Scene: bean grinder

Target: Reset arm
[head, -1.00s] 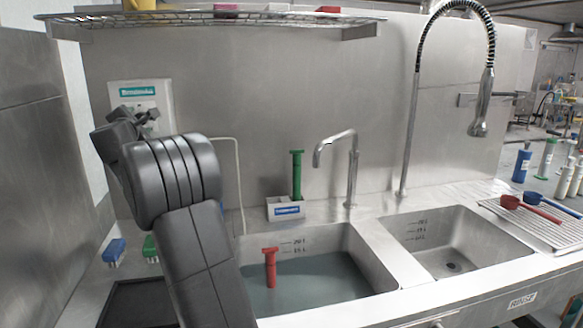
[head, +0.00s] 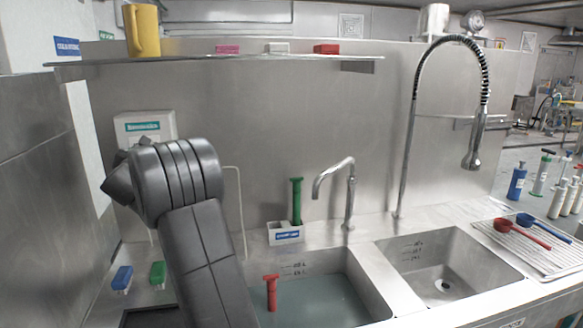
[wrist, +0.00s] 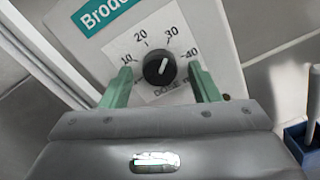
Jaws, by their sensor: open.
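My gripper (wrist: 160,70) shows in the wrist view with its two green fingers apart. They are on either side of a black dial knob (wrist: 159,68) on a pale box, and a gap shows between each finger and the knob. In the head view the box (head: 143,125) is on the back wall at the left. My dark arm hides its lower part, and the gripper itself is hidden there.
A sink of water (head: 325,300) holds a red-handled tool (head: 271,290). A green-handled tool (head: 297,200) stands in a white holder (head: 286,233). A shelf (head: 200,60) hangs above; a tall spray tap (head: 408,130) stands right.

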